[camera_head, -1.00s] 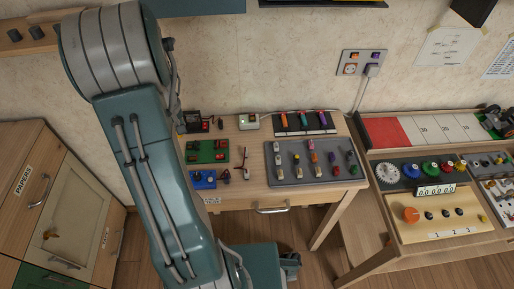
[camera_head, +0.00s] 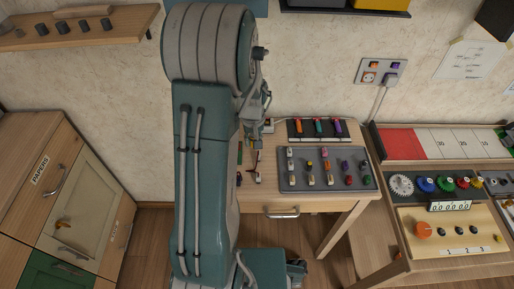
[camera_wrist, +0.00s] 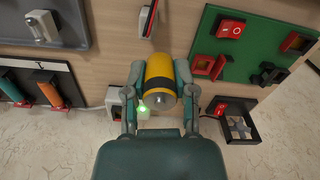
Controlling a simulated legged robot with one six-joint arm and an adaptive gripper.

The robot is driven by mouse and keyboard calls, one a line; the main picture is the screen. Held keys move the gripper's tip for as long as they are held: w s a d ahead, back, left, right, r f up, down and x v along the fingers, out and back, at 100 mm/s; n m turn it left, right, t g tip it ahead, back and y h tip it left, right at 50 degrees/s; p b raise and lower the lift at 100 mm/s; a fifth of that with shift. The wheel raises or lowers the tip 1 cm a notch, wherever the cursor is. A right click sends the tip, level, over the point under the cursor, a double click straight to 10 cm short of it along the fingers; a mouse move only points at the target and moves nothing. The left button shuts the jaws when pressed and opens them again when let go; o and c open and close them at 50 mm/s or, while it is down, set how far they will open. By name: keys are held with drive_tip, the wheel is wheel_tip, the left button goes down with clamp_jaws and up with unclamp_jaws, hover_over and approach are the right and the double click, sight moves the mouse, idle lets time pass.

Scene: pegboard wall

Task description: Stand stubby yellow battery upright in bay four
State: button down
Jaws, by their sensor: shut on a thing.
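My gripper (camera_wrist: 160,78) is shut on a short, stubby yellow battery (camera_wrist: 160,70) with a dark band and a silver end facing the wrist camera. It is held above the desk, clear of the rack. In the head view my arm hides most of the gripper and the battery. The black battery rack (camera_head: 292,137) lies at the back of the desk and holds orange, teal and purple cells. In the wrist view the rack (camera_wrist: 66,80) is at the left, with teal and orange cells in view. Bay numbers are too small to read.
A grey tray (camera_head: 335,186) with several small coloured pieces lies in front of the rack. The wrist view shows a green board (camera_wrist: 255,58) with a red switch at right and a small box with a green light (camera_wrist: 150,112) behind the battery. A wall socket (camera_head: 383,72) is above.

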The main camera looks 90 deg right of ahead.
sight(253, 153)
drive_tip(key=shift+f, duration=2)
drive_tip(key=shift+c, duration=2.1)
unclamp_jaws()
